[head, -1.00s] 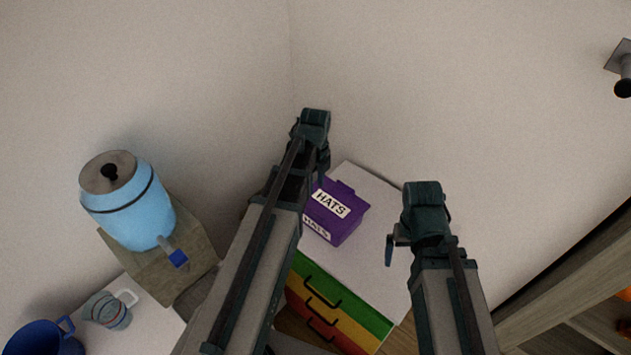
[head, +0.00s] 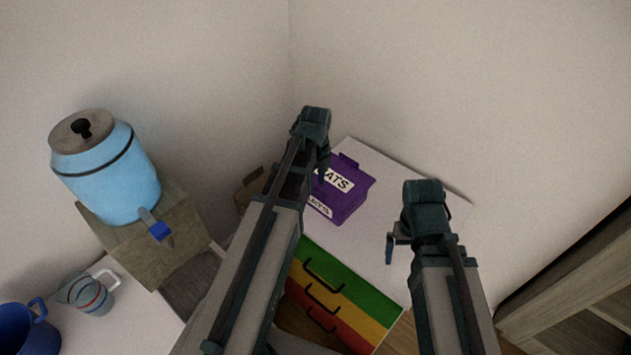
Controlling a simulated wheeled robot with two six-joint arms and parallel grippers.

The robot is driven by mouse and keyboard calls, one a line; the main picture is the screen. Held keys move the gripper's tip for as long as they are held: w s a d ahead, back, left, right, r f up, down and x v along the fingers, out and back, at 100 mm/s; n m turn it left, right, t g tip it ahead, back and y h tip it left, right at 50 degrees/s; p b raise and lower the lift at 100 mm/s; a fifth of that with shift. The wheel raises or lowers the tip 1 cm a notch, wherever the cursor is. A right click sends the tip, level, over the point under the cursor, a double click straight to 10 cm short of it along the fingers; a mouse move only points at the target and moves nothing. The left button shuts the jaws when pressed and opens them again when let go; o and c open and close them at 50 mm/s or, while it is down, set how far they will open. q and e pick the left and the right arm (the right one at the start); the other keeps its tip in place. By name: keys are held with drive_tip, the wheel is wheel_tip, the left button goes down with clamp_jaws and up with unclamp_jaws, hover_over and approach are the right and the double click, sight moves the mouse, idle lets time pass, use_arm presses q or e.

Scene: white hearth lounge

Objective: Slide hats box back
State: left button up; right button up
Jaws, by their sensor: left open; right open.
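The purple hats box (head: 343,201) sits on the white top (head: 385,205) of a low drawer unit near the room corner. Its white labels show part of the word HATS. My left gripper (head: 318,150) is open and overlaps the box's left side in the picture, hiding part of it. I cannot tell whether it touches the box. My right gripper (head: 400,245) is open and empty, to the right of the box and apart from it in the picture.
The drawer unit has green, yellow and red drawer fronts (head: 345,290) with dark handles. At left are a blue drink dispenser (head: 108,175) on a wooden block (head: 165,240), a striped jug (head: 88,293) and a blue mug (head: 28,330). Walls stand close behind. Wooden shelving (head: 575,290) is at right.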

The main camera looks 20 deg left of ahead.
sight(338, 171)
use_arm(q)
drive_tip(key=shift+f, duration=0.5)
drive_tip(key=shift+c, duration=0.3)
clamp_jaws()
idle(0.5)
drive_tip(key=shift+w, duration=0.15)
idle(0.4)
drive_tip(key=shift+w+d, duration=0.6)
drive_tip(key=shift+w, duration=1.1)
drive_tip(key=shift+w+d, duration=0.65)
drive_tip(key=shift+w, duration=1.05)
drive_tip(key=shift+w+d, duration=0.6)
drive_tip(key=shift+w, duration=1.1)
